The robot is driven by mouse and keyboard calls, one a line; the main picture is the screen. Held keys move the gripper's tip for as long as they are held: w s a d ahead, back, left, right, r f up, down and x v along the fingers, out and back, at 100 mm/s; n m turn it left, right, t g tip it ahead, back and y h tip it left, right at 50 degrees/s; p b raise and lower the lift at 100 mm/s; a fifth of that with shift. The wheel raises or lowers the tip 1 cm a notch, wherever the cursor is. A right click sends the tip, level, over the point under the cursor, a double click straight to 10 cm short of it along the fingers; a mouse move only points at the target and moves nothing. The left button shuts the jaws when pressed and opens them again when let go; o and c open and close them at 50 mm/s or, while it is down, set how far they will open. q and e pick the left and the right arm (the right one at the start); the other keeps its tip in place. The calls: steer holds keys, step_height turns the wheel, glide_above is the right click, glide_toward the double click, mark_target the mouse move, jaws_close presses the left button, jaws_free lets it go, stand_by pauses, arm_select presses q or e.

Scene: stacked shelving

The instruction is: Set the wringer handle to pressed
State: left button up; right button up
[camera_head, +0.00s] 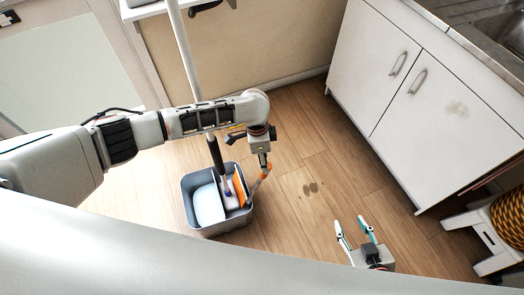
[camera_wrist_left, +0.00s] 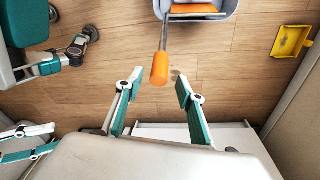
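The grey mop bucket (camera_head: 240,222) stands on the wooden floor; part of its rim shows in the left wrist view (camera_wrist_left: 229,8). The wringer handle (camera_head: 256,186) is a thin metal lever rising from the bucket at a tilt toward my left gripper. Its orange grip (camera_wrist_left: 160,68) lies in line with the gap between the left fingertips. My left gripper (camera_wrist_left: 159,76) is open; contact with the grip cannot be told. In the head view its fingers are hard to make out. My right gripper (camera_head: 349,220) is open and empty, right of the bucket.
White cabinets (camera_head: 410,100) with a sink are at the right, and a rope reel (camera_head: 508,218) is at the right edge. A yellow object (camera_wrist_left: 291,40) lies on the floor. Floor between bucket and cabinets is clear.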

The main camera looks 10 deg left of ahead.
arm_select(q)
steer(key=r, duration=0.5)
steer(key=shift+w+a+r, duration=0.1)
steer(key=shift+a+r, duration=0.25)
steer(key=shift+r, duration=0.05)
